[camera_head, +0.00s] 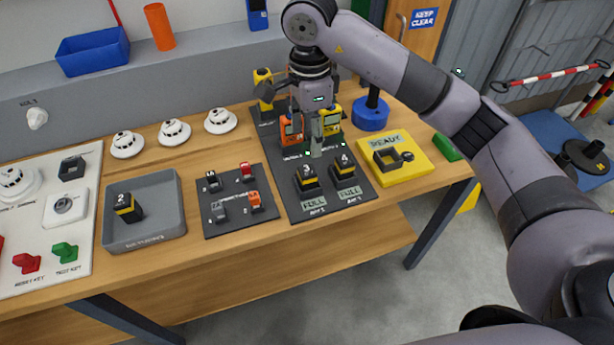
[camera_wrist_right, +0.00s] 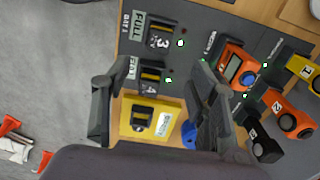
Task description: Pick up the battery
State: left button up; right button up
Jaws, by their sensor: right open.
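Three black batteries with yellow bands show in the head view. Battery 2 (camera_head: 127,208) stands in a grey tray (camera_head: 168,233) at left. Battery 3 (camera_head: 307,180) and battery 4 (camera_head: 343,167) sit side by side in a dark charging board (camera_head: 290,207), each by a FULL label. My right gripper (camera_head: 316,148) is above the board, behind these two batteries in the picture. In the right wrist view the open, empty fingers (camera_wrist_right: 160,76) straddle the sight line to battery 4 (camera_wrist_right: 150,85); battery 3 (camera_wrist_right: 159,33) lies above it. I see no contact. My left gripper is out of view.
Orange (camera_head: 291,130) and yellow (camera_head: 331,118) devices stand close around the right gripper. A yellow READY tray (camera_head: 415,168) with a dark holder is right of the board. A small board with red and grey clips (camera_head: 235,222) lies left. The table's front edge is near.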

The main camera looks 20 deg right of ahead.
aim_at(305, 171)
notch_tip(305, 171, down, 6)
jog(key=shift+f+p, duration=0.25)
jog(key=shift+p, duration=0.55)
jog(key=f+p, duration=0.1)
jog(key=f, duration=0.2)
jog(key=a+f+p, duration=0.1)
jog(key=shift+s+f+p, duration=0.15)
jog(key=shift+f+p, duration=0.15)
jog(key=shift+f, duration=0.4)
jog(key=shift+c, duration=0.3)
grip_shut()
